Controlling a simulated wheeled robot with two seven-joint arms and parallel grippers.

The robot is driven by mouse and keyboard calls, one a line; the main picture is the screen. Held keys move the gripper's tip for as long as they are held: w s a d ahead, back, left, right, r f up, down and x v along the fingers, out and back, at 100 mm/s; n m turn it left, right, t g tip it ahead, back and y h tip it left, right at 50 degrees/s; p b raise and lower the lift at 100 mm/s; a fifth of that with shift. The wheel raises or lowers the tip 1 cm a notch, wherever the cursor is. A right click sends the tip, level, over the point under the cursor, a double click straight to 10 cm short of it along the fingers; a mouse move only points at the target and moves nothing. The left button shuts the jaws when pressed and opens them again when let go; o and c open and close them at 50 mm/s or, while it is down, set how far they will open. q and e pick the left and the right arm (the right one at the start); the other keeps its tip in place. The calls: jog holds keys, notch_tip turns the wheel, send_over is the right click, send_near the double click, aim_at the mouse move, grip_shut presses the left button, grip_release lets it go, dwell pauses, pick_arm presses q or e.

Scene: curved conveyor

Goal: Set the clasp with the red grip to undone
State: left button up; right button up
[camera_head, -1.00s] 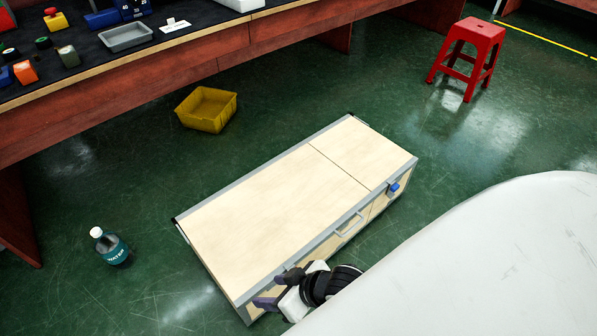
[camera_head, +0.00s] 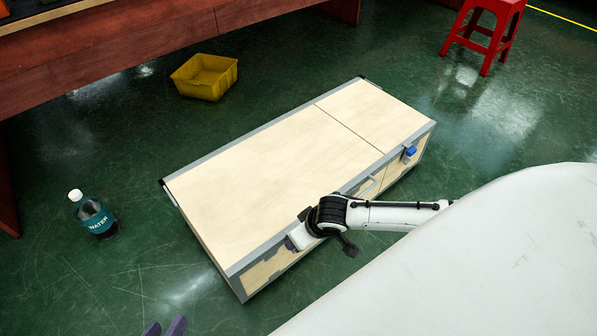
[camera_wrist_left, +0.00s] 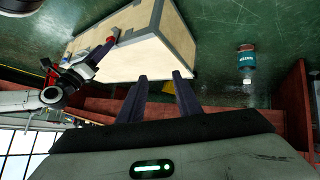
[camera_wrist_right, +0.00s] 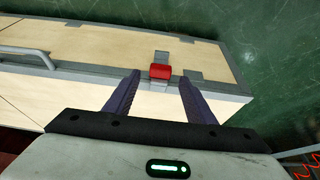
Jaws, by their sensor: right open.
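The crate (camera_head: 290,140) is a pale wooden box with grey metal edging, lying on the floor. The clasp with the red grip (camera_wrist_right: 161,71) is on its front, at the lid's edge, with a grey plate on the front face. I cannot tell whether it is fastened. My right gripper (camera_wrist_right: 159,77) is open, its fingers either side of the red grip in that view; contact is not clear. In the head view my right arm hides this clasp. My left gripper (camera_head: 163,328) is open and empty, low at the bottom edge, apart from the crate.
A second clasp with a blue grip (camera_head: 411,152) and a handle (camera_head: 369,187) are on the crate's front. A water bottle (camera_head: 93,215) stands left, a yellow bin (camera_head: 205,77) behind, a red stool (camera_head: 487,32) far right.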

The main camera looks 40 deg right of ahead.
pick_arm(q)
jog(key=shift+w+d+r+t+h+b, duration=0.1)
jog(key=shift+d+r+t+h+b, duration=0.1)
jog(key=shift+d+r+b, duration=0.15)
jog(key=shift+d+r+t+h+b, duration=0.15)
jog(key=shift+r+h+b, duration=0.1)
jog(key=shift+r, duration=0.2)
pick_arm(e)
jog(key=x, duration=0.3)
jog(key=shift+f, duration=0.1)
jog(key=shift+c, duration=0.3)
grip_shut()
